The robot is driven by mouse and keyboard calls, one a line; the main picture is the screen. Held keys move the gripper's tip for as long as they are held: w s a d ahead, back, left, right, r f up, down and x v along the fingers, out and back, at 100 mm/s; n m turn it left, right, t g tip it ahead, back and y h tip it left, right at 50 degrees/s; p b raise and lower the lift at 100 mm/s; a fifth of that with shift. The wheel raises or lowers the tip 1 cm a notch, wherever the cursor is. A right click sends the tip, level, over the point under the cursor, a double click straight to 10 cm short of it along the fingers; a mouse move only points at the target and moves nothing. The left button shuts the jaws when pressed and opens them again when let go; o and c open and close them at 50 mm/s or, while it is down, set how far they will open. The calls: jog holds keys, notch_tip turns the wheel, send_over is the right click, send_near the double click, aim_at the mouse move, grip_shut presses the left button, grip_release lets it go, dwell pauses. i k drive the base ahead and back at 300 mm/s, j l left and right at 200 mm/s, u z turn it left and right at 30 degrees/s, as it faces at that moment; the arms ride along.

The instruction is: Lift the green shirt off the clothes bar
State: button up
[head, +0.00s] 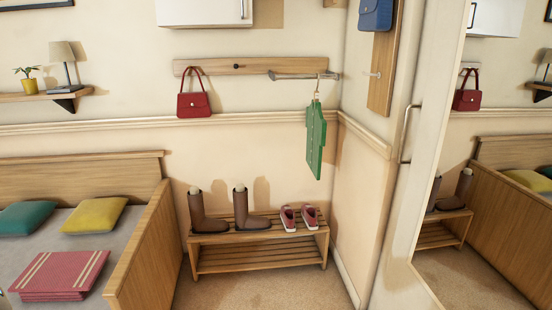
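The green shirt (316,138) hangs near the right end of the clothes bar (302,76). It hangs by a hanger (317,91) whose lower part is hidden by the shirt. The shirt is seen nearly edge-on, in front of the wall corner and above the right end of the shoe rack. The bar runs along the wall just below a wooden board (250,67). My gripper does not show in the head view.
A shoe rack (262,260) with brown boots (243,208) and red shoes (289,218) stands below. A red handbag (193,100) hangs left. A bed (145,248) fills the lower left. A mirror (480,240) stands right. Carpet (270,291) is clear in front.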

aim_at(316, 125)
jog(key=i+u, duration=0.25)
jog(key=i, duration=0.95)
jog(key=i+j+z, duration=0.1)
jog(key=i, duration=0.5)
jog(key=i+j+z, duration=0.15)
jog(key=i, duration=0.45)
jog(key=i+j+z, duration=0.2)
jog(key=i, duration=0.2)
jog(key=i+j+z, duration=0.1)
jog(key=i+z, duration=0.15)
jog(key=i, duration=0.15)
